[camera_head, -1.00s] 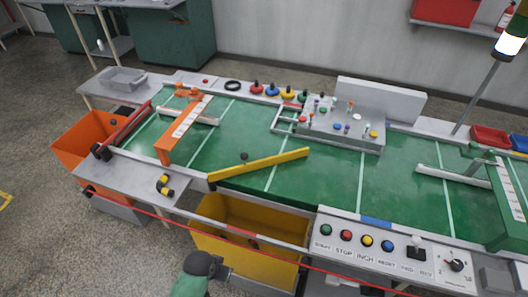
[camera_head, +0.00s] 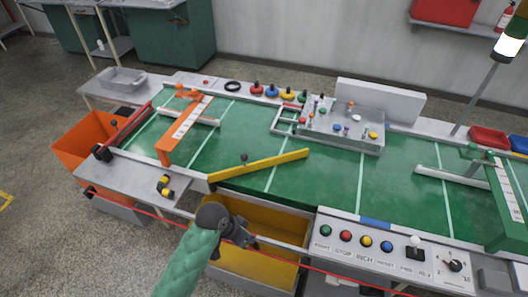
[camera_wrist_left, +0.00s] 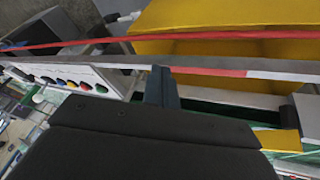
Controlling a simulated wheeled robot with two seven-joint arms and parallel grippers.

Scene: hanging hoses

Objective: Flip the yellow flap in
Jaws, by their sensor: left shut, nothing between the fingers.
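The yellow flap (camera_head: 275,162) is a long bar lying slantwise across the green belt, its left end at the front edge above the yellow bin. A black knob (camera_head: 244,157) stands at it, left of its middle. My left gripper (camera_head: 252,241) is shut and empty, over the yellow bin (camera_head: 275,219), in front of and below the flap and apart from it. In the left wrist view my gripper's fingers (camera_wrist_left: 161,86) are together in front of the rail. A yellow piece on green at the lower right (camera_wrist_left: 280,140) looks like the flap. My right gripper is out of view.
A front rail and a red cord (camera_head: 290,279) run along the near side. A button panel (camera_head: 385,248) is to the right. An orange flap (camera_head: 185,130) and orange bin (camera_head: 80,150) are to the left. The belt beyond the yellow flap is mostly clear.

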